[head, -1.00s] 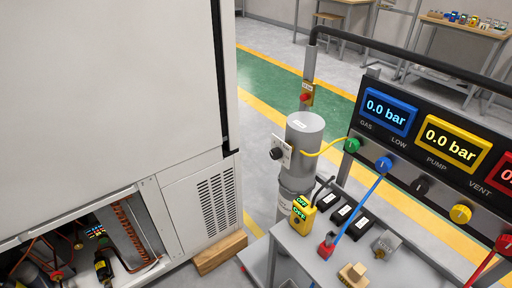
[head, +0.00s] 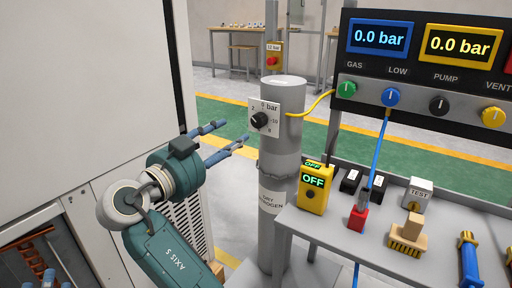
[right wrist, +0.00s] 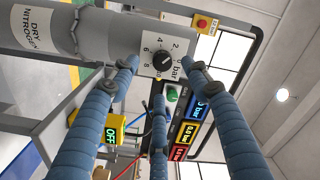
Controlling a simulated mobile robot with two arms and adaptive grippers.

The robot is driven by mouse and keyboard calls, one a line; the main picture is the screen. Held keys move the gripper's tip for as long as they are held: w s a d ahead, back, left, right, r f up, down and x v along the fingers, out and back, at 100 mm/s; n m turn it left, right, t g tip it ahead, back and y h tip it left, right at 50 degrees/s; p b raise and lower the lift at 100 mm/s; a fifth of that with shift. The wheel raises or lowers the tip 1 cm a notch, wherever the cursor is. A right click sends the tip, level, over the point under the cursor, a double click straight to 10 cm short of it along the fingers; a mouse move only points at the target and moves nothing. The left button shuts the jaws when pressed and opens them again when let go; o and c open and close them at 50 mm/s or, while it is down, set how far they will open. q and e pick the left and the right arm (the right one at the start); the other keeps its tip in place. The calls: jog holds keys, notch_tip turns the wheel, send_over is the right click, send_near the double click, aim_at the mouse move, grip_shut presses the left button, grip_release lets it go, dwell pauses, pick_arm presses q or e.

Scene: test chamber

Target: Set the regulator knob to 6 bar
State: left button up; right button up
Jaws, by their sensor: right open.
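The regulator knob (head: 259,121) is black, on a white square dial plate on the grey dry nitrogen cylinder (head: 280,160). In the right wrist view the knob (right wrist: 163,62) faces me, with 2, 4, 6, 8 and "bar" printed around it. A short pale pointer mark shows on it; its exact reading is too small to tell. My right gripper (head: 232,134) is open, left of the dial, its blue fingers pointing at it. In the right wrist view its fingers (right wrist: 161,76) spread around the knob, apparently apart from it. My left gripper (head: 57,281) barely shows at the bottom left edge.
A gauge panel (head: 420,75) at right shows 0.0 bar on its blue and yellow displays. A yellow box reading OFF (head: 313,190), a red-based item (head: 358,218) and a brush (head: 407,238) stand on the grey bench (head: 330,236). A white cabinet (head: 90,90) fills the left.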

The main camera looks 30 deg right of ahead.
aim_at(256, 122)
jog(key=shift+m+g, duration=0.3)
jog(key=shift+m, duration=0.3)
jog(key=x, duration=0.6)
jog(key=s+r+x, duration=0.1)
jog(key=x, duration=0.2)
jog(key=shift+d+b, duration=0.4)
jog(key=shift+d, duration=0.05)
pick_arm(q)
notch_tip(256, 122, up, 7)
jog(key=s+t+h, duration=0.1)
jog(key=s+t, duration=0.1)
jog(key=t, duration=0.1)
jog(key=shift+s, duration=0.35)
pick_arm(e)
jog(key=shift+w+d, duration=0.3)
jog(key=shift+d, duration=0.25)
pick_arm(q)
jog(key=shift+f, duration=0.1)
pick_arm(e)
jog(key=c, duration=1.2)
